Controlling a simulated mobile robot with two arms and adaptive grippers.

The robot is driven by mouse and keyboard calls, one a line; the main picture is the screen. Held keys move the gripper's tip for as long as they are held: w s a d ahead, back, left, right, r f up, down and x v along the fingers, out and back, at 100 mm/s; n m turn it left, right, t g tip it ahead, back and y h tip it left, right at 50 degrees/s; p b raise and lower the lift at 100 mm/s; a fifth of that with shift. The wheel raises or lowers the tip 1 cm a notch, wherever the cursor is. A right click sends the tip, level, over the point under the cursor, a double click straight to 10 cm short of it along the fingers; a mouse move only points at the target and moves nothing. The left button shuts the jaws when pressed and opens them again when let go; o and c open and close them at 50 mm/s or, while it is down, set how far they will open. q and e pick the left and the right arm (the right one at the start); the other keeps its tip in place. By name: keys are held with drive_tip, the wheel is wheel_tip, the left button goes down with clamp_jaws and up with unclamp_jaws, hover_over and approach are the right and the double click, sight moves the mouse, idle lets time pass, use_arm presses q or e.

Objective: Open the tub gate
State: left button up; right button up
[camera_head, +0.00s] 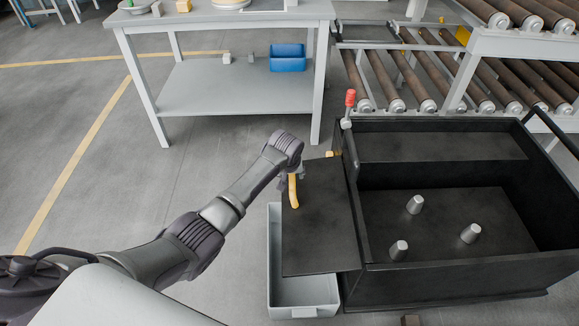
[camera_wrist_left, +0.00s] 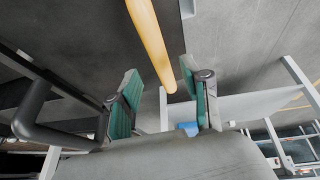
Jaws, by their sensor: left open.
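The black tub (camera_head: 450,275) stands at the right with three silver pegs inside. A flat black panel, apparently the tub gate (camera_head: 318,235), extends from the tub's left side over a light grey bin. It has a yellow handle (camera_head: 293,190). My left gripper (camera_head: 291,173) is at the handle's upper end, its fingers small and partly hidden in the head view. In the left wrist view my gripper (camera_wrist_left: 160,70) is open, with a teal-padded finger on each side of the yellow handle (camera_wrist_left: 152,42). Contact cannot be told. My right gripper is not in view.
The light grey bin (camera_head: 304,312) sits under the panel. A red-topped lever (camera_head: 350,100) stands at the tub's back left corner. A grey table (camera_head: 215,88) with a blue bin (camera_head: 287,62) on its shelf is behind. A roller conveyor (camera_head: 420,85) runs behind the tub.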

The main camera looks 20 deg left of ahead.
use_arm(q)
drive_tip(key=v, duration=0.6)
drive_tip(key=shift+r, duration=0.4)
drive_tip(key=shift+s, duration=0.15)
